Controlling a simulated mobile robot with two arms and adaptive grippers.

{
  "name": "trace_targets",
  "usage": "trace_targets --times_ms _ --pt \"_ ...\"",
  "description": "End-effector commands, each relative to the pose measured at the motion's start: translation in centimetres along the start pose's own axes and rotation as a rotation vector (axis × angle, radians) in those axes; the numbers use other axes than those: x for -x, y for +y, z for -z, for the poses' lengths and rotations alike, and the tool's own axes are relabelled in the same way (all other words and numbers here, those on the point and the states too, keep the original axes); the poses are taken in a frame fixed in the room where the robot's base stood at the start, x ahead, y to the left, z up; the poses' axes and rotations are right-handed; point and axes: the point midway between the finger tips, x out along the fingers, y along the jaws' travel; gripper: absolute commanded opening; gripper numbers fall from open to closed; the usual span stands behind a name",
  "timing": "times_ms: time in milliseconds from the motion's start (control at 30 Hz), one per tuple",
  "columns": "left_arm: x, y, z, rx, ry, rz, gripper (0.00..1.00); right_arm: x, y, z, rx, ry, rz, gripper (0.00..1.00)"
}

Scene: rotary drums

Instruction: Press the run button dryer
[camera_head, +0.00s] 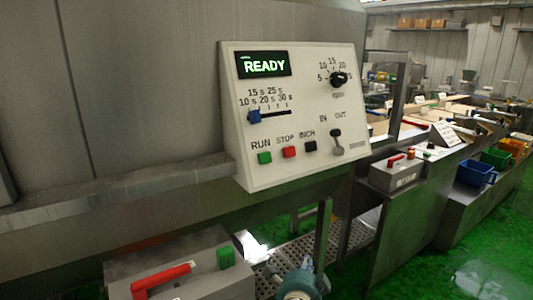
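The control panel (299,112) is a sloped white box with a green display (263,65) reading READY. The green RUN button (264,158) is at its lower left. Beside it are a red STOP button (289,152) and a black INCH button (310,147). What looks like part of my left gripper (300,280) is at the bottom edge, below the panel and apart from it; its fingers cannot be made out. My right gripper is not in view.
A grey box with a red handle (162,279) and a green button (225,257) stands at the lower left. A perforated metal platform (345,237) lies below the panel. Steel counters with a blue bin (475,172) run along the right. Green floor (470,265) is open at lower right.

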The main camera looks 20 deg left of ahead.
Motion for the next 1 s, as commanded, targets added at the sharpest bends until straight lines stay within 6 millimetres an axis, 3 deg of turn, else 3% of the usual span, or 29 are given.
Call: trace_targets --times_ms 33,200,300,400,500,600,1000 --pt "0.8 -4.1 0.5 -0.02 -0.005 0.056 0.0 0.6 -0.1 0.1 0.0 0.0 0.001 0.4" --pt "4.5 -15.4 0.7 -0.102 -0.051 0.222 0.0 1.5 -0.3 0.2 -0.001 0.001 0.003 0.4" --pt "7.2 -21.1 0.4 -0.136 -0.087 0.308 0.0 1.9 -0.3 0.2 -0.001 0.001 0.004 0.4" --pt "9.7 -25.4 -0.1 -0.159 -0.123 0.377 0.0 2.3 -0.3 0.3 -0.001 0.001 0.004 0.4" --pt "11.7 -28.3 -0.5 -0.174 -0.151 0.423 0.0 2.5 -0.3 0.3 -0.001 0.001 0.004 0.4" --pt "12.9 -29.9 -0.8 -0.181 -0.169 0.449 0.0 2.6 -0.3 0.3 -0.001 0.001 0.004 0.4" --pt "13.4 -30.5 -1.1 -0.184 -0.177 0.461 0.0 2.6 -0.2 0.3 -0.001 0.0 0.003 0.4"
